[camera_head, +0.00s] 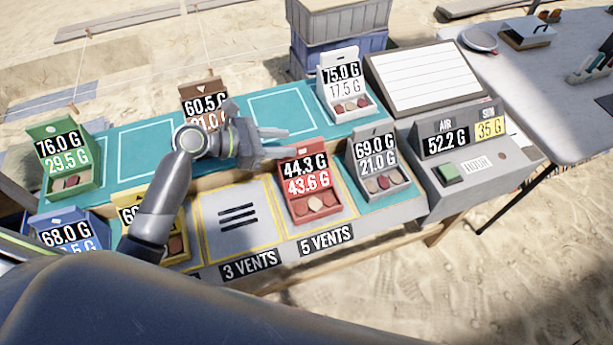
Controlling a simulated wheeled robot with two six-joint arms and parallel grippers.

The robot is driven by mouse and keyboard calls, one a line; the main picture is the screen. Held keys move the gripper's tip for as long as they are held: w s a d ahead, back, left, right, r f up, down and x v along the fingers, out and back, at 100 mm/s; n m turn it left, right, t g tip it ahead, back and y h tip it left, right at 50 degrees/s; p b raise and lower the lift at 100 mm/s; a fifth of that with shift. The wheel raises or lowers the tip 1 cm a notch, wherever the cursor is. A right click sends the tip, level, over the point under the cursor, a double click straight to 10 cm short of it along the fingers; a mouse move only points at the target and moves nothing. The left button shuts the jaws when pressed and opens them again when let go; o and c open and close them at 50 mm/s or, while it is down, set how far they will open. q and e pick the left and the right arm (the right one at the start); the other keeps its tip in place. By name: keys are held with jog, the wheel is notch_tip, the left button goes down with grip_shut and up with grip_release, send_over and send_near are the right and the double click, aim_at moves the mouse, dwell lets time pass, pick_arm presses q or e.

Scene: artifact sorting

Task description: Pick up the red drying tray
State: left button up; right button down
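The red drying tray (318,207) stands in the front row on a yellow-outlined slot, above the "5 VENTS" label. Its raised back panel reads 44.3 G and 43.6 G, and several small pieces lie in it. My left gripper (286,143) comes in from the left, just behind and above the red tray's back panel. Its fingers point right and are apart, with nothing seen between them. My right gripper is not in view.
A grey tray (385,182) stands close right of the red one. White (352,107), brown (197,90), green (88,176), blue (60,222) and yellow (172,246) trays surround it. A weighing device (490,170) is at right. The "3 VENTS" slot (262,235) is empty.

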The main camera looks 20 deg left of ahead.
aim_at(302, 143)
pick_arm(q)
jog(key=shift+s+f+x, duration=0.1)
jog(key=shift+s+x, duration=0.05)
jog(key=shift+x, duration=1.2)
jog(key=shift+s+f+x, duration=0.1)
jog(key=shift+x, duration=1.25)
grip_shut()
